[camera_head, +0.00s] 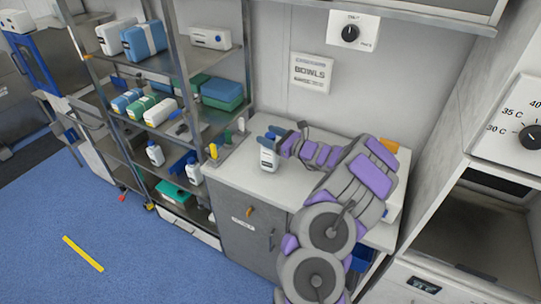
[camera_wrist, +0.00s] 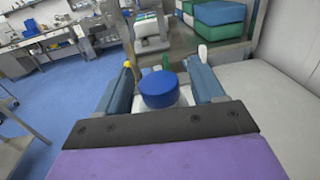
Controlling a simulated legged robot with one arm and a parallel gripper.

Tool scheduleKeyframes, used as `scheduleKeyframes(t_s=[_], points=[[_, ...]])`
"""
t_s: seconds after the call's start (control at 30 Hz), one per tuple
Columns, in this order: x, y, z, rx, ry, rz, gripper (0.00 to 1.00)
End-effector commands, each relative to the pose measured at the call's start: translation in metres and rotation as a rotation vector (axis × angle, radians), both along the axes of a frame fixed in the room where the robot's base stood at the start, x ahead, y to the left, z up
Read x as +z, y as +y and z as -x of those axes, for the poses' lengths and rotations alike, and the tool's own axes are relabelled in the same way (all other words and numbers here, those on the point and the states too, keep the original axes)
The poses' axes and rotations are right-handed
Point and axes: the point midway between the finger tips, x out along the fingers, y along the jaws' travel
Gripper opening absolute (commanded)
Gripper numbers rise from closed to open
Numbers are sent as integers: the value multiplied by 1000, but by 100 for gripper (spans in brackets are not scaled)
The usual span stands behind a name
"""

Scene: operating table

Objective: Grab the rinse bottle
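The rinse bottle (camera_head: 268,158) is white with a dark label and stands upright on the white counter. In the wrist view its round blue cap (camera_wrist: 159,89) sits between the two blue fingers of my gripper (camera_wrist: 163,88). The fingers are spread, with a visible gap on each side of the cap. In the head view my gripper (camera_head: 275,137) is at the top of the bottle, reaching in from the right. The bottle's lower body is mostly hidden by the cap and gripper in the wrist view.
A metal shelf rack (camera_head: 180,100) with several bottles and boxes stands left of the counter. A few small items, one with a yellow top (camera_head: 213,152), stand near the counter's left edge. The counter (camera_head: 235,170) is clear around the bottle. A wall sign (camera_head: 312,72) reads BOWLS.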

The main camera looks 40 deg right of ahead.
Motion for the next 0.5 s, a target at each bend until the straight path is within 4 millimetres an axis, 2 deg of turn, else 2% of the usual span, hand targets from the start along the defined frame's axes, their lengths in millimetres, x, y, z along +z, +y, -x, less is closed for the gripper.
scheduleKeyframes(t_s=[0.07,0.5], points=[[0,0,0,0,0,0,60],[0,0,0,0,0,0,18]])
